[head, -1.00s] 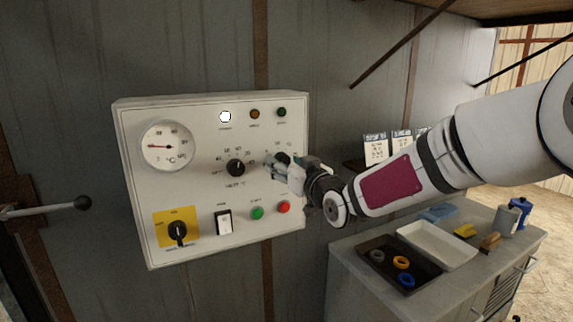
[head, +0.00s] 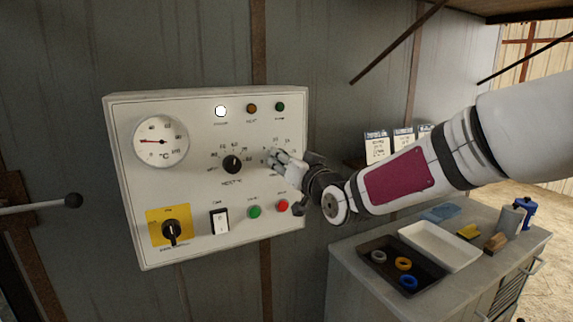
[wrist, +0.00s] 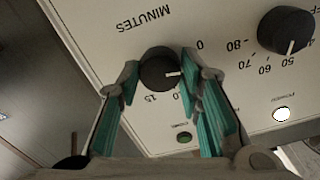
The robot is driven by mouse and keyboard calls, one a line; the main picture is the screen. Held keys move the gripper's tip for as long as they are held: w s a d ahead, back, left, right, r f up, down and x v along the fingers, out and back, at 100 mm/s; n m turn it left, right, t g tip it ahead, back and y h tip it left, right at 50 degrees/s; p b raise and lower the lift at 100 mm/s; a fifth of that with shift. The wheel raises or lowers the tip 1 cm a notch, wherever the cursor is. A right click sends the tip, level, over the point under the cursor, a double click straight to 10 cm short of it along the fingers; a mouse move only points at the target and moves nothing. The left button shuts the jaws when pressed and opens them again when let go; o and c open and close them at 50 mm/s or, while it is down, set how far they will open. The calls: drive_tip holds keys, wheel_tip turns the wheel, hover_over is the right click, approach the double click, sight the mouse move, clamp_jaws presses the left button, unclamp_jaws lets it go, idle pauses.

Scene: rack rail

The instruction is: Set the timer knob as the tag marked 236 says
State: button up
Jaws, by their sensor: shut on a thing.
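The timer knob (wrist: 158,72) is a dark round knob under the word MINUTES on the white control panel (head: 190,195). My gripper (wrist: 160,82) is shut on it, with one teal-lined finger on each side. The knob's white line points to the right in the wrist view. In the head view my gripper (head: 273,157) is at the panel's right side and hides the knob. Several white tags stand on a small shelf to the right, one of them a left tag (head: 377,146); their print is too small to read.
A green button (head: 254,212), a red button (head: 282,206), a rocker switch (head: 220,221) and a yellow-backed switch (head: 170,231) are below. A cabinet with trays (head: 438,245) stands right.

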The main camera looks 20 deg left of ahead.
drive_tip(key=m+b, duration=0.1)
drive_tip(key=m, duration=0.3)
drive_tip(key=shift+m, duration=0.3)
idle(0.3)
drive_tip(key=o, duration=1.2)
drive_tip(key=shift+c, duration=0.2)
drive_tip(key=shift+d, duration=0.1)
drive_tip(key=v, duration=1.2)
